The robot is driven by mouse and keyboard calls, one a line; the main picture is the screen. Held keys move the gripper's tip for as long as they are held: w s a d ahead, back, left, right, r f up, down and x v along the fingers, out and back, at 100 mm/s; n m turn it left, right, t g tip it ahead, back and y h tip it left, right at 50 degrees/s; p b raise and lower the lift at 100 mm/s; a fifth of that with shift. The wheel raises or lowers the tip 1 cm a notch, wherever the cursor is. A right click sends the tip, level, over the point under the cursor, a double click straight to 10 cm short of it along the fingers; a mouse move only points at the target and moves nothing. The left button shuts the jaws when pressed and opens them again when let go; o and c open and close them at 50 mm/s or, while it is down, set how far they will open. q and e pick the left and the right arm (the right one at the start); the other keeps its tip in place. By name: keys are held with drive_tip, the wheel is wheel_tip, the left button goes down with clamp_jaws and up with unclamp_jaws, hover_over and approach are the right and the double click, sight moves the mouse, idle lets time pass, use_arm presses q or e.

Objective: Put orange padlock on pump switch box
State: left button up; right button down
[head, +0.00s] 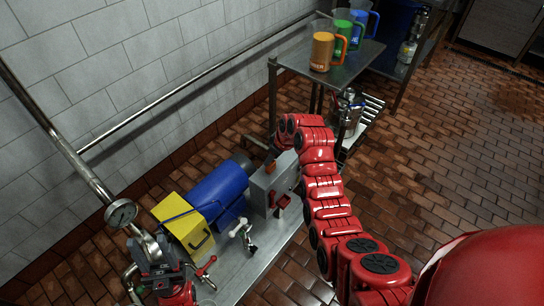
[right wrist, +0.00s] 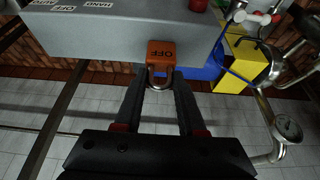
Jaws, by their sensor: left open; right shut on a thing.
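A yellow box (head: 183,222) sits left of the blue motor. Red-handled valves and a pressure gauge (head: 121,212) on a pipe are at the lower left. A metal cart (head: 345,62) holds orange, green and blue jugs. The brick floor at right is clear.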

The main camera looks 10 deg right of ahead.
drive_tip(key=shift+c, duration=1.7)
unclamp_jaws()
drive_tip(key=shift+r, duration=0.15)
